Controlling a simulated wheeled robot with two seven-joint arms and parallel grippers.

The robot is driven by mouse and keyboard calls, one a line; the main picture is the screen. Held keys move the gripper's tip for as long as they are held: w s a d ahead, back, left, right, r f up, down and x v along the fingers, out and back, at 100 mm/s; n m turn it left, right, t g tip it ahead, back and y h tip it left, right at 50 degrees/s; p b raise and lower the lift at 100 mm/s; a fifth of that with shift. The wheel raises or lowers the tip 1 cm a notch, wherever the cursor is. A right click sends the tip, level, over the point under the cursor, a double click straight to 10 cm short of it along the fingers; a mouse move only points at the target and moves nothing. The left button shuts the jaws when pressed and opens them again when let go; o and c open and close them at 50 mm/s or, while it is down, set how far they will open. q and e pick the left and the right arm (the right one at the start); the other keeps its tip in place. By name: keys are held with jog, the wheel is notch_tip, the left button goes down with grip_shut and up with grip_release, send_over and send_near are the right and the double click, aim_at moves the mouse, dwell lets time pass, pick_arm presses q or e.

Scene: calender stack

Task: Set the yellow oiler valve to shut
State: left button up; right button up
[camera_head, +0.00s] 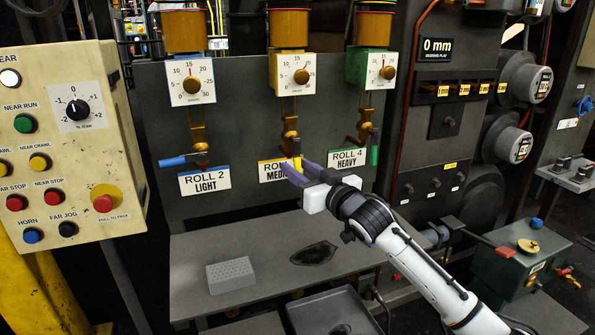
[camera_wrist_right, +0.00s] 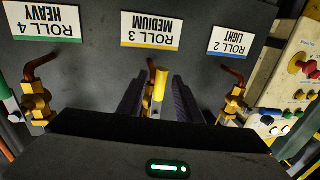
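The yellow oiler valve is the middle brass valve (camera_head: 289,140), under the white dial box above the ROLL 3 MEDIUM label (camera_head: 270,172). Its yellow handle (camera_head: 297,164) seems to hang roughly downward, partly hidden by my gripper. My right gripper (camera_head: 302,168) is at this handle. In the right wrist view the yellow handle (camera_wrist_right: 160,84) stands between the two dark fingers (camera_wrist_right: 160,100). The fingers are apart, with a gap showing on the left; I cannot tell if the right finger touches. My left gripper is not in view.
The ROLL 2 valve has a blue handle (camera_head: 182,160) pointing left; the ROLL 4 valve has a green handle (camera_head: 374,155) hanging down. A grey perforated block (camera_head: 230,274) and a dark stain lie on the shelf (camera_head: 190,250) below. A cream control box (camera_head: 95,185) stands at left.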

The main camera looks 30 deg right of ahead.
jog(key=shift+w, duration=0.35)
jog(key=shift+c, duration=0.5)
grip_shut()
